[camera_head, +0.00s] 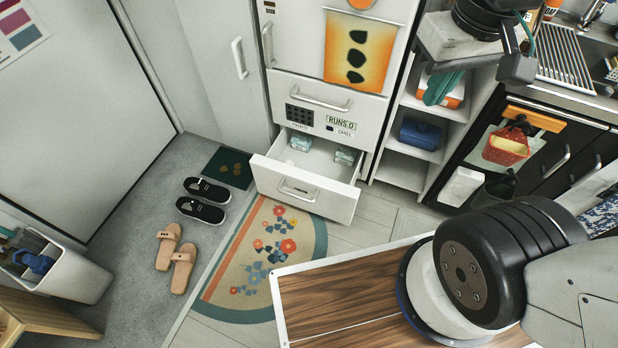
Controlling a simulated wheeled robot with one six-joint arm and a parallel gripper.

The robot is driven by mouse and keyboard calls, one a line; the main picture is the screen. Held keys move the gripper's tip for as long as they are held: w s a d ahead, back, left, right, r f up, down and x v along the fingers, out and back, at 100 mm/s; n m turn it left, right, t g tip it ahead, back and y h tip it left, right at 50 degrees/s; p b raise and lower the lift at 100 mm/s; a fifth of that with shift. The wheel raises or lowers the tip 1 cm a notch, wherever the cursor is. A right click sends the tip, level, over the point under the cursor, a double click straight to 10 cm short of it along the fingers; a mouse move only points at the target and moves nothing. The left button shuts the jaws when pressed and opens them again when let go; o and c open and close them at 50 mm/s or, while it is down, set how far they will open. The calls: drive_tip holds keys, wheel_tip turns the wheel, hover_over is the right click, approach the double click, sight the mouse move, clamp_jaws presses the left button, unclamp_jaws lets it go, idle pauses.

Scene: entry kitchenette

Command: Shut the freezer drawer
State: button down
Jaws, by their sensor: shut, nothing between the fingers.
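The freezer drawer (305,193) is the bottom drawer of the white fridge-freezer (330,122). It is pulled out toward me, with a bar handle on its front. Pale green-white packs (345,156) lie inside near the back, and much of the drawer floor is bare.
Black shoes (203,202), tan sandals (175,259) and a floral mat (262,250) lie on the floor left of and before the drawer. Open shelves (402,172) stand right of the freezer. A wood-topped surface (335,300) fills the lower middle. Bare floor shows right of the mat.

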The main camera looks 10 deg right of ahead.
drive_tip(key=w+a+f+n, duration=0.1)
drive_tip(key=w+f, duration=0.1)
drive_tip(key=w, duration=0.4)
drive_tip(key=w+a+f+n, duration=0.1)
drive_tip(key=w+a+f, duration=0.15)
drive_tip(key=w, duration=0.35)
drive_tip(key=n+t, duration=0.4)
hover_over(307, 185)
drive_tip(key=s+a, duration=0.3)
drive_tip(key=s, duration=0.1)
wheel_tip(307, 185, down, 40)
drive_tip(key=s+d+f+n+t, duration=0.15)
drive_tip(key=s+f, duration=0.25)
drive_tip(key=f, duration=0.7)
drive_tip(key=s+f+n, duration=0.2)
drive_tip(key=s+f, duration=0.2)
drive_tip(key=f, duration=0.7)
drive_tip(key=shift+m, duration=0.25)
drive_tip(key=shift+w+d+f, duration=0.25)
drive_tip(key=shift+w+f, duration=1)
drive_tip(key=shift+w, duration=0.2)
drive_tip(key=shift+w+d+f, duration=0.3)
drive_tip(key=shift+w+f, duration=1)
drive_tip(key=shift+w, duration=0.2)
drive_tip(key=shift+w+d+f, duration=0.25)
drive_tip(key=shift+w+f, duration=1)
drive_tip(key=shift+w, duration=0.2)
